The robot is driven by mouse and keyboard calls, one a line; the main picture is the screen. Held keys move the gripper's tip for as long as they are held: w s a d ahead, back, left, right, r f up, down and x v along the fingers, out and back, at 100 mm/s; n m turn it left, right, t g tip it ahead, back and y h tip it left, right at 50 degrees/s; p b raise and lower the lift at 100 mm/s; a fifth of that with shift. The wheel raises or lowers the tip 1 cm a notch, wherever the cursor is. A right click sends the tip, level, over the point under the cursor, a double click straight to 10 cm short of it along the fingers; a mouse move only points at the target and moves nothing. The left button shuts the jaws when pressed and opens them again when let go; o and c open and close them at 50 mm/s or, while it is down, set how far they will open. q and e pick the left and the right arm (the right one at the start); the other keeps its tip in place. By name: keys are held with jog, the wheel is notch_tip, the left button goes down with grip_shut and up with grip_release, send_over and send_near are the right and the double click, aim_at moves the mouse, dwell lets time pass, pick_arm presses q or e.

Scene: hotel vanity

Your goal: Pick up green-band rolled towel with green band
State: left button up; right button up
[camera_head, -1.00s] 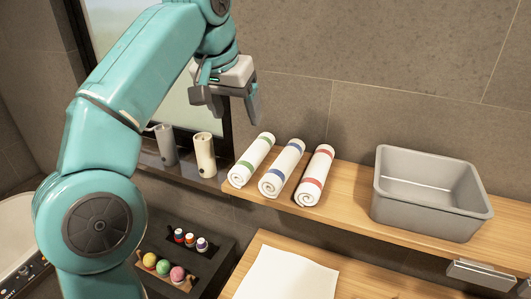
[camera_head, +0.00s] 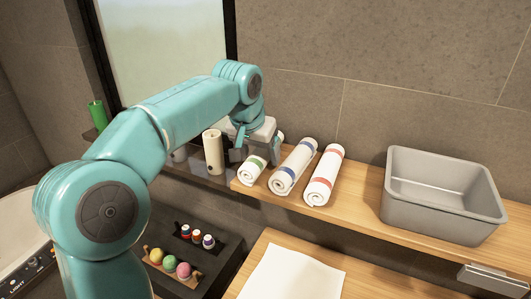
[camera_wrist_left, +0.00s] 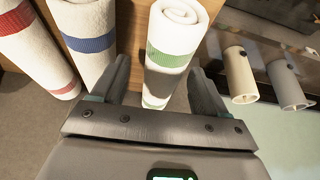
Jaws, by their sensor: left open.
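The green-band rolled towel (camera_head: 252,170) lies at the left end of the wooden shelf, partly hidden by my left gripper in the head view. In the left wrist view the white towel with its green band (camera_wrist_left: 172,55) lies between the two open fingers. My left gripper (camera_head: 256,154) is open above and around the towel; it also shows in the left wrist view (camera_wrist_left: 160,92). I cannot tell whether the fingers touch it. My right gripper is not in view.
A blue-band towel (camera_head: 293,168) lies close beside, then a red-band towel (camera_head: 325,175). A grey bin (camera_head: 442,205) stands to the right on the wooden shelf (camera_head: 362,200). A cream cylinder (camera_head: 213,152) stands on the dark ledge to the left.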

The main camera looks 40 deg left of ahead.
pick_arm(q)
jog(key=shift+s+a+f, duration=0.25)
jog(key=shift+a+f, duration=0.15)
jog(key=shift+f, duration=0.15)
jog(key=shift+w+d, duration=0.25)
jog(key=shift+d, duration=0.15)
jog(key=shift+w, duration=0.15)
jog(key=c, duration=0.4)
jog(key=shift+a, duration=0.1)
jog(key=c, duration=0.4)
jog(key=shift+s+a, duration=0.2)
jog(key=shift+s, duration=0.15)
jog(key=shift+c, duration=0.2)
jog(key=shift+w+d+r, duration=0.2)
jog(key=shift+w+d, duration=0.05)
jog(key=shift+w, duration=0.1)
notch_tip(320, 180, up, 9)
jog(key=shift+a+f, duration=0.1)
jog(key=shift+f, duration=0.05)
jog(key=shift+s+r, duration=0.2)
jog(key=shift+r, duration=0.3)
